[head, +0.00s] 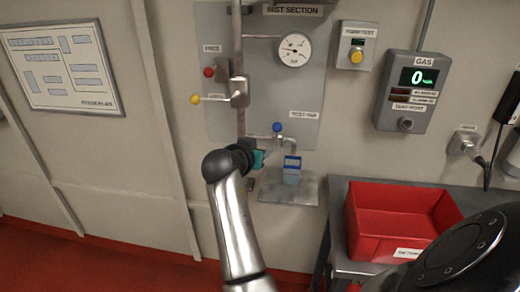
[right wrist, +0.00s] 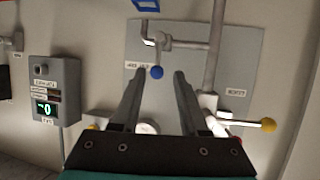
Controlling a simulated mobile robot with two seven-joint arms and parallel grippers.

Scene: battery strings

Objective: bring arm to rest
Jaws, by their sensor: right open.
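My right gripper (head: 270,150) is in front of the grey wall panel, near the test tap. In the right wrist view its two fingers (right wrist: 158,78) stand apart with nothing between them. The tap's blue knob (head: 277,127) shows just beyond the fingertips in that view (right wrist: 157,72); I cannot tell whether they touch it. A blue-and-white container (head: 292,172) stands under the tap spout on a metal shelf (head: 305,190). My left gripper is not in view.
A lever with a yellow knob (head: 195,99), a red knob (head: 208,72) and a gauge (head: 294,50) are on the mist section panel. A grey gas box (head: 412,92) hangs to the right. A red tray (head: 400,215) stands on the table (head: 335,205). The floor at left is clear.

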